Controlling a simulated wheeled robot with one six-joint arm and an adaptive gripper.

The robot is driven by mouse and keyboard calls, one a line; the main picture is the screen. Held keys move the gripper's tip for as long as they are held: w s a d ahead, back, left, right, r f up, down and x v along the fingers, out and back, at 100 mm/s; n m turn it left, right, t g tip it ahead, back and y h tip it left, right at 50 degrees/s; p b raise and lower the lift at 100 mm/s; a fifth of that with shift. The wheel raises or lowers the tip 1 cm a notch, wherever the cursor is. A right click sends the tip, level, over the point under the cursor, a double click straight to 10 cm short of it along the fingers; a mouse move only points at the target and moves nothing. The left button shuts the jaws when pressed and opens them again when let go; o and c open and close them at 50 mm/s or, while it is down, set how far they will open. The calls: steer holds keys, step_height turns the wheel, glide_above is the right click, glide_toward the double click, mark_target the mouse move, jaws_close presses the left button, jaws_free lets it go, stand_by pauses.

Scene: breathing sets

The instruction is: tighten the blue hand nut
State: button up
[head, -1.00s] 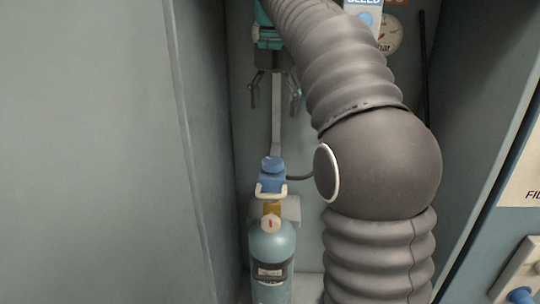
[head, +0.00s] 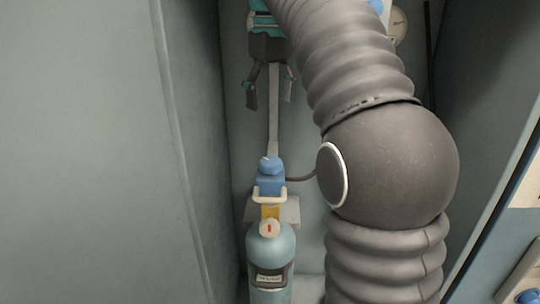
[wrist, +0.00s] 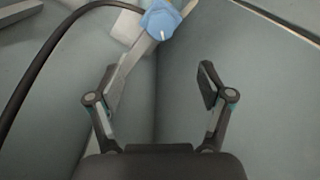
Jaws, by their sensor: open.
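The blue hand nut (head: 270,166) sits on top of a blue fitting (head: 270,185) with a pale bail, above a teal cylinder (head: 270,247). In the wrist view the blue nut (wrist: 160,20) is at the top edge, beyond the fingertips. My gripper (head: 270,97) hangs above the nut in the head view, apart from it. Its fingers are spread and empty, and the wrist view also shows the open gripper (wrist: 158,78).
A grey metal strip (head: 274,120) rises behind the nut. A dark hose (head: 300,179) leaves the fitting to the right and passes behind my arm. Cabinet walls stand close on both sides. A round gauge (head: 398,24) is at upper right.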

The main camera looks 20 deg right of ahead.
mark_target(271, 161)
step_height(271, 161, down, 14)
steer(key=m+b, duration=0.4)
steer(key=m, duration=0.2)
steer(key=shift+m, duration=0.3)
steer(key=c, duration=1.2)
